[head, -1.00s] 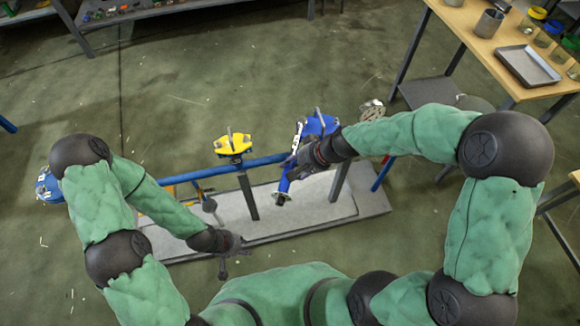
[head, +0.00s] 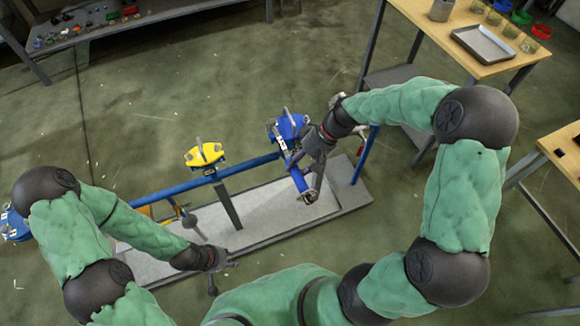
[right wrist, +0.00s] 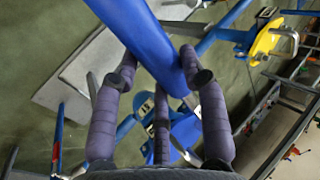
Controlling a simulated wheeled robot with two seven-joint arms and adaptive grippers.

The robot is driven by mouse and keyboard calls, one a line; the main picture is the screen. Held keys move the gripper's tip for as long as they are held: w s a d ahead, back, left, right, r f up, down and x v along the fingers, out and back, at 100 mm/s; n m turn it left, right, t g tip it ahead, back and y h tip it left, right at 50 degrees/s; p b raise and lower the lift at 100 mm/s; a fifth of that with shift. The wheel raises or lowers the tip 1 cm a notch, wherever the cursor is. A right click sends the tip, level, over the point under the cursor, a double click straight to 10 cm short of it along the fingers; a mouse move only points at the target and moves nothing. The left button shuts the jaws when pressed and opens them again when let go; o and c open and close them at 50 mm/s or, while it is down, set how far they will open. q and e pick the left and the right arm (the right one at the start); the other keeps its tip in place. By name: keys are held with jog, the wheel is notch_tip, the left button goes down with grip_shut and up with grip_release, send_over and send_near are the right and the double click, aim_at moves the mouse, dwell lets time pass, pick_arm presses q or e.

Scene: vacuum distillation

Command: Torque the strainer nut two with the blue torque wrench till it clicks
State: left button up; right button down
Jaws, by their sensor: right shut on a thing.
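The blue torque wrench (head: 302,181) appears as a blue bar with a dark end, slanting down beside the blue-topped valve unit (head: 289,126). My right gripper (head: 305,157) is shut on it. In the right wrist view, the wrench (right wrist: 142,38) runs between the fingers of my right gripper (right wrist: 162,82), large and close to the camera. Strainer nut two cannot be picked out; the fingers and wrench may hide it, and I cannot tell how the wrench sits on it. My left gripper (head: 217,268) is low, with fingers spread and empty, away from the wrench.
A blue pipe (head: 181,187) with a yellow-topped valve (head: 204,155) runs on posts above a pale base slab (head: 262,213). A wooden table (head: 498,60) with a metal tray (head: 483,44) stands at upper right. The floor behind the pipe is clear.

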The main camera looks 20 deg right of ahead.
jog(key=w+d+n+g+p, duration=0.1)
jog(key=w+d+n, duration=0.1)
jog(key=d+n, duration=0.1)
jog(key=w+d+n+g+h, duration=0.1)
jog(key=d+n+g, duration=0.1)
jog(key=d, duration=0.4)
jog(key=shift+w+d+n+g+p, duration=0.2)
jog(key=shift+w+n+g+p, duration=0.15)
jog(key=shift+n, duration=0.35)
jog(key=s+a+m, duration=0.1)
jog(key=a+m+t+p, duration=0.1)
jog(key=a, duration=0.1)
jog(key=shift+s+y, duration=0.3)
jog(key=shift+s, duration=0.05)
jog(key=shift+a, duration=0.1)
jog(key=shift+s+a+m+t, duration=0.25)
jog(key=shift+a+m+t, duration=0.1)
jog(key=shift+a+m, duration=0.2)
jog(key=shift+s+a+m+t, duration=0.2)
jog(key=shift+a+m+t, duration=0.1)
jog(key=shift+a+m, duration=0.25)
